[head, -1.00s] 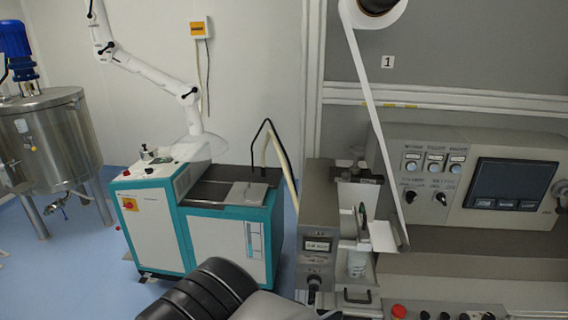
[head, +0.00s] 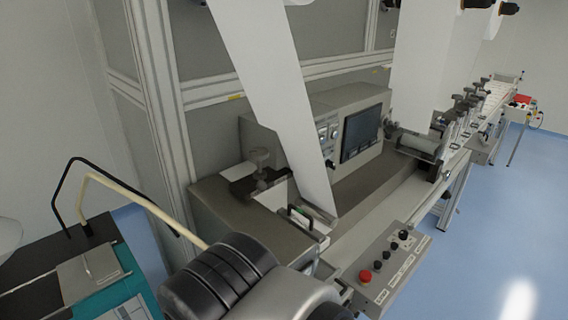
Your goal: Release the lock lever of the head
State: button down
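The head unit (head: 225,212) is a grey box on the web converter at the centre, beside a white web strip (head: 275,110) that comes down from above. A dark clamp with a knob (head: 262,160) stands on its back. A black bar handle (head: 300,218) stands at its right front, near the strip's lower end. I cannot tell which of these parts is the lock lever, or whether it is locked. My own arm, with black ribbed rings, covers the unit's lower front. My gripper's fingers are not in view.
A control box with a red button (head: 365,276) is at the front right. A panel with a dark screen (head: 361,132) stands behind. Rollers and a long conveyor (head: 490,100) run to the right. A teal-sided machine (head: 125,292) is at left. Blue floor is clear at right.

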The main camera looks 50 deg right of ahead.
aim_at(261, 186)
jog(key=i+z, duration=0.25)
jog(key=z, duration=0.15)
jog(key=i+j+z, duration=0.1)
jog(key=i+z, duration=0.15)
jog(key=z, duration=0.15)
jog(key=i+j+z, duration=0.2)
jog(key=z, duration=0.2)
jog(key=i+j+z, duration=0.35)
jog(key=k+l, duration=0.1)
jog(key=l, duration=0.05)
